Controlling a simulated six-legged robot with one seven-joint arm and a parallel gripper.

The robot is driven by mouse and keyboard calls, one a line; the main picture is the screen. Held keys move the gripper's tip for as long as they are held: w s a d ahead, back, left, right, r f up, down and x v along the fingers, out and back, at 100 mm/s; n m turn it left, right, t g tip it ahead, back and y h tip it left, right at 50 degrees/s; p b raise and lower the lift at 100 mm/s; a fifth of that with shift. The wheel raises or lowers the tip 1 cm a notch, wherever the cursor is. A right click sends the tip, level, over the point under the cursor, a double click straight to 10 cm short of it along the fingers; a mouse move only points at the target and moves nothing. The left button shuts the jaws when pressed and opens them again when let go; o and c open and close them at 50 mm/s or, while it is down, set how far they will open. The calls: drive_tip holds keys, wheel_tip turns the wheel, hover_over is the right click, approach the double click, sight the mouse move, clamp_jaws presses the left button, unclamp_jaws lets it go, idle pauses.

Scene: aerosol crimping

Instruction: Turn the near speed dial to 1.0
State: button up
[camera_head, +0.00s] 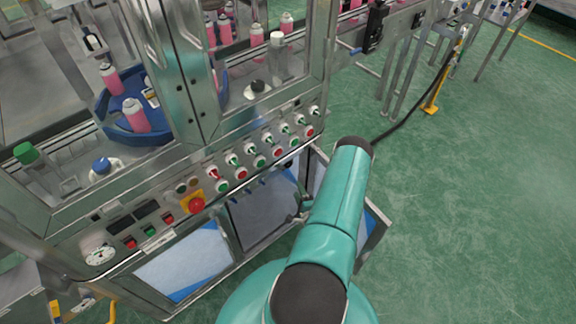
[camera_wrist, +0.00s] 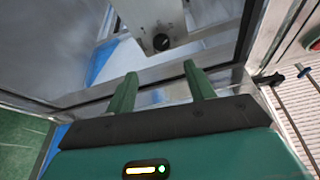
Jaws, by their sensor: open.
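A black round dial (camera_wrist: 161,41) shows in the wrist view on a pale grey box (camera_wrist: 145,14) behind an open frame. It has small marks around it, too small to read, so I cannot tell its setting. My gripper (camera_wrist: 158,70) has its two green fingers apart, with nothing between them. The dial lies beyond the fingertips, roughly in line with the gap, and they look apart from it. In the head view my arm covers the gripper, and I cannot make out the dial there.
The machine front carries a row of red and green buttons and switches (camera_head: 249,161), a red emergency stop on yellow (camera_head: 195,203) and a white gauge (camera_head: 100,255). An open cabinet door (camera_head: 374,228) stands beside my arm. Green floor (camera_head: 470,220) is clear at right.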

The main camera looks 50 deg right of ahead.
sight(288, 166)
drive_tip(key=x, duration=1.3)
drive_tip(key=shift+d+r, duration=0.1)
drive_tip(key=shift+r, duration=0.1)
drive_tip(key=c, duration=1)
